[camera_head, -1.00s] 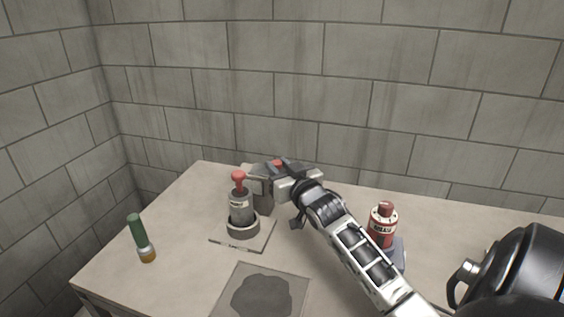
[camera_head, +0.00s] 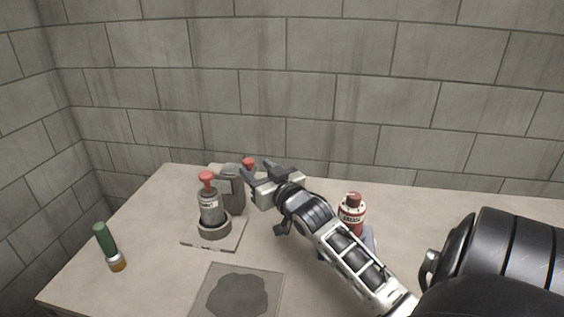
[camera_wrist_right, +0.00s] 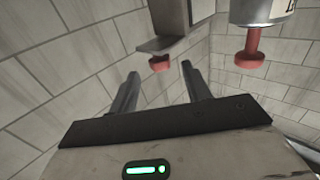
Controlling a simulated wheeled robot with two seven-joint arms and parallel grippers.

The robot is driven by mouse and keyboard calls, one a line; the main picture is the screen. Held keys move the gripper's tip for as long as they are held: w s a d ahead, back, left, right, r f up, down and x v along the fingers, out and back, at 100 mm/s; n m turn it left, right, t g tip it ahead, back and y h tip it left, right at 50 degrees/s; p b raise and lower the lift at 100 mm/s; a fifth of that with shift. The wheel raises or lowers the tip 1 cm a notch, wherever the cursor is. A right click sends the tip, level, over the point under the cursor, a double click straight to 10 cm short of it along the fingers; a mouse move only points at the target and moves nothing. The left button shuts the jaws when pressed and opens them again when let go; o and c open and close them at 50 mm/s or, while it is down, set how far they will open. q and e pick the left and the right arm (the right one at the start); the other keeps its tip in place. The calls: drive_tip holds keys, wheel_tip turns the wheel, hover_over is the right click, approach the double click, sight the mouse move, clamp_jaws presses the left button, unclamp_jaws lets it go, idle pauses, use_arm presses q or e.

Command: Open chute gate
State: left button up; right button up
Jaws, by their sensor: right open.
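A grey upright stand (camera_head: 232,190) with a red knob (camera_head: 249,163) stands at the back left of the table. In front of it, a grey cylinder (camera_head: 211,207) with a red knob on top sits in a ring. I cannot tell which part is the chute gate. My right gripper (camera_head: 257,170) is open and empty, just right of the stand, its fingers pointing towards the stand's red knob. In the right wrist view, that knob (camera_wrist_right: 159,63) shows beyond the open fingers, apart from them, and the cylinder's knob (camera_wrist_right: 250,50) hangs upside down. My left gripper is not in view.
A red-and-white labelled bottle (camera_head: 352,214) stands right of the stand, behind my forearm. A green tube with a yellowish end (camera_head: 109,247) is at the table's left. A flat plate with a dark patch (camera_head: 238,292) lies in front. A block wall closes the back.

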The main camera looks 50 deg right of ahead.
drive_tip(key=v, duration=1.2)
drive_tip(key=shift+s+b, duration=0.35)
drive_tip(key=shift+b, duration=0.05)
drive_tip(key=shift+a, duration=0.1)
